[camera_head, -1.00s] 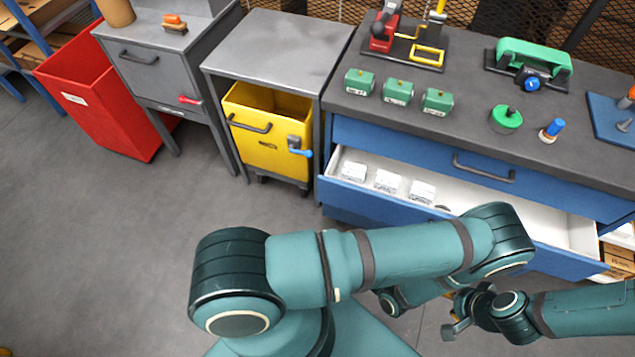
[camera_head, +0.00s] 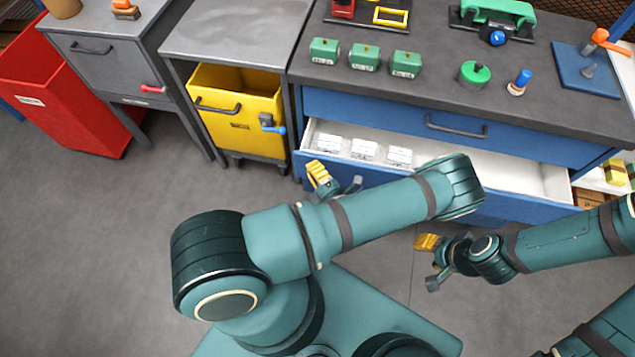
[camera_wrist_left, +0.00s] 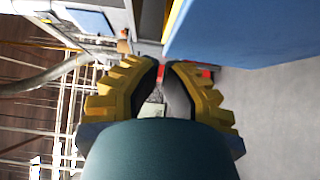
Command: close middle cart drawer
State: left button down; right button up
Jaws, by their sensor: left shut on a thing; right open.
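The open blue drawer (camera_head: 300,165) sticks out of the blue workbench (camera_head: 400,112), below a shut drawer with a dark handle (camera_head: 455,127). Several white labelled boxes (camera_head: 363,149) lie in its white inside. My left gripper (camera_head: 318,174) is at the left part of the drawer's front, its yellow fingers up; I cannot tell if they touch it. In the left wrist view its fingers (camera_wrist_left: 163,75) are drawn close together, and what they hold cannot be made out. A blue panel (camera_wrist_left: 250,30) stands at their right. My right gripper (camera_head: 430,262) is open over the floor.
A grey table (camera_head: 235,30) with a yellow bin (camera_head: 238,117) under it stands left of the workbench. A grey cabinet (camera_head: 95,75) and a red bin (camera_head: 60,105) are farther left. Green blocks (camera_head: 363,57) stand on the worktop. Floor at front left is clear.

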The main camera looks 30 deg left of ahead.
pick_arm(q)
jog(key=shift+w+a, duration=0.3)
jog(key=shift+w, duration=0.6)
jog(key=w+a+b, duration=0.3)
jog(key=w, duration=0.6)
jog(key=shift+a, duration=0.15)
jog(key=shift+s, duration=0.1)
